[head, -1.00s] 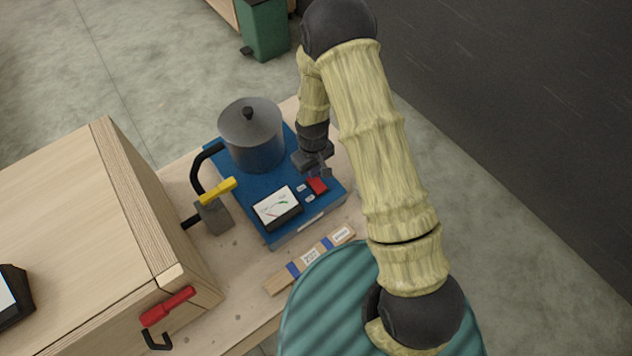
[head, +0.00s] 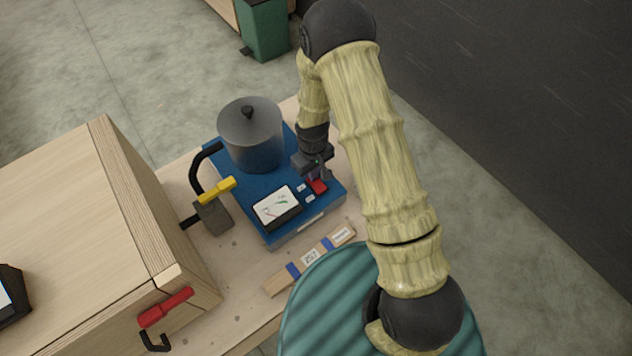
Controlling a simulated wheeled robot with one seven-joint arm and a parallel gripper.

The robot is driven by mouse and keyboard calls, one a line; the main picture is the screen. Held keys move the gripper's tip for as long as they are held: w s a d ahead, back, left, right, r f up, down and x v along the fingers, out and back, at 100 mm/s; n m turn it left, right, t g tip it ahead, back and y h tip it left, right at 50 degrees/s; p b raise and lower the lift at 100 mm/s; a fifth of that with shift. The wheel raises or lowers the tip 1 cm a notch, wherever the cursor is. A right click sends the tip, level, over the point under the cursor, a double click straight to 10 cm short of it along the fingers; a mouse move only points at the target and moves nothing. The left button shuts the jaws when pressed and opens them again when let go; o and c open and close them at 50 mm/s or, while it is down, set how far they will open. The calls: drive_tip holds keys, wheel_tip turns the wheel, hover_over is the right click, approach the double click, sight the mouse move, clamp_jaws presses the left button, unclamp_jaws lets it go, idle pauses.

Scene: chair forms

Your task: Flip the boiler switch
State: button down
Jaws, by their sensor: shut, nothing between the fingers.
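The boiler is a blue base (head: 262,190) with a grey lidded pot (head: 251,137) at its back. The red switch (head: 319,187) is at the front right of the base, beside small white labels. A white gauge panel with a dark frame (head: 277,207) sits left of the switch. My gripper (head: 322,178) is shut, pointing down at the switch, with its fingertips at or just above its upper edge. The fingers partly hide the switch, so I cannot tell contact or which way it is tilted.
A yellow-handled valve (head: 217,191) and black pipe stand left of the boiler. A wooden box (head: 75,220) with a red handle (head: 166,307) fills the left. A wooden strip (head: 310,259) lies in front. A green bin (head: 263,28) stands behind.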

drive_tip(key=shift+f, duration=0.35)
drive_tip(key=shift+r+p, duration=2.2)
drive_tip(key=shift+r, duration=1.4)
drive_tip(key=s+d+r+m+t+b, duration=0.1)
drive_tip(key=s+d+r+m+b, duration=0.1)
drive_tip(key=s+d+r, duration=0.4)
drive_tip(key=s+d+r+m+t+b, duration=0.1)
drive_tip(key=s+d+r+m, duration=0.3)
drive_tip(key=r, duration=0.9)
drive_tip(key=s+d, duration=0.2)
drive_tip(key=d, duration=0.1)
drive_tip(key=shift+s+d+m+t+b, duration=0.25)
drive_tip(key=shift+d+m+t+b, duration=0.05)
drive_tip(key=shift+m+b, duration=0.1)
